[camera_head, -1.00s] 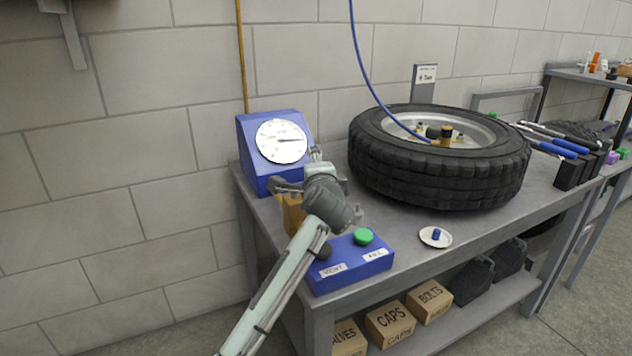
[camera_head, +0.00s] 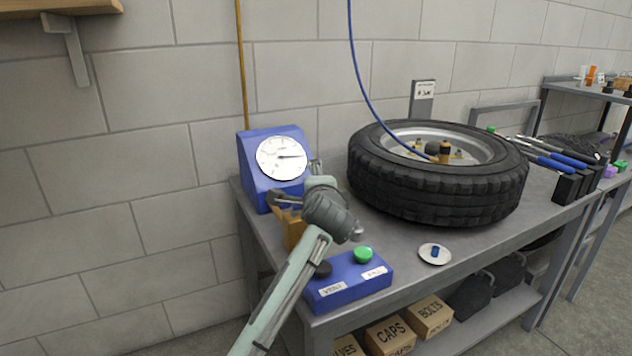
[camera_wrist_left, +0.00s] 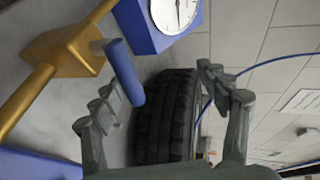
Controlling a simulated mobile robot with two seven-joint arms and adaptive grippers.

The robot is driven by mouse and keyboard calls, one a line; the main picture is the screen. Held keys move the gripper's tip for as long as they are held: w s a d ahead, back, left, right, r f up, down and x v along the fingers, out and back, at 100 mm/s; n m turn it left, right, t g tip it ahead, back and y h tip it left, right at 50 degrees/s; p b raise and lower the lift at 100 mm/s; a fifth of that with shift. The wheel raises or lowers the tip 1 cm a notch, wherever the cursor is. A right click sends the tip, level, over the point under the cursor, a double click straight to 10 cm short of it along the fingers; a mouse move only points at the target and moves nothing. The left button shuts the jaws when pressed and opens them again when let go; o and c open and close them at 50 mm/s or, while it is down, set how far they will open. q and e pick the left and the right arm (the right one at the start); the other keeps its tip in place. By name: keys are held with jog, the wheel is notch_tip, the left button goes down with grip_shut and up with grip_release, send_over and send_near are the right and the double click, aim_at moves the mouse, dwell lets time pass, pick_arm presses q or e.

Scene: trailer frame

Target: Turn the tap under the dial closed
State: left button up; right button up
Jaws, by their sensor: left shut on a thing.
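The dial (camera_head: 283,158) is a round white gauge on a blue sloped housing (camera_head: 256,183) at the back left of the bench, its needle pointing right. Below it is the brass tap (camera_head: 295,230), mostly hidden behind my left gripper (camera_head: 299,183). In the wrist view the tap's brass body (camera_wrist_left: 75,50) joins a pipe, and its blue handle (camera_wrist_left: 125,72) sticks out on a short grey stem. My right gripper is not in view.
A blue box (camera_head: 347,284) with a black and a green button stands in front of the tap. A large tyre (camera_head: 437,190) with a blue hose lies to the right. A small dish (camera_head: 427,259) lies near the front edge. The wall is close behind.

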pick_arm(q)
jog(key=r, duration=0.1)
jog(key=s+r, duration=0.1)
jog(key=r+p, duration=0.1)
jog(key=shift+s+a+r+t, duration=0.2)
jog(key=shift+s+r+t, duration=0.05)
jog(key=shift+s+t, duration=0.1)
jog(key=shift+a+p+v, duration=0.2)
jog(key=shift+p+v, duration=0.15)
jog(key=shift+v, duration=0.6)
jog(key=c, duration=0.3)
jog(key=shift+s+a+f, duration=0.1)
jog(key=shift+s+f, duration=0.05)
jog(key=shift+s, duration=1.8)
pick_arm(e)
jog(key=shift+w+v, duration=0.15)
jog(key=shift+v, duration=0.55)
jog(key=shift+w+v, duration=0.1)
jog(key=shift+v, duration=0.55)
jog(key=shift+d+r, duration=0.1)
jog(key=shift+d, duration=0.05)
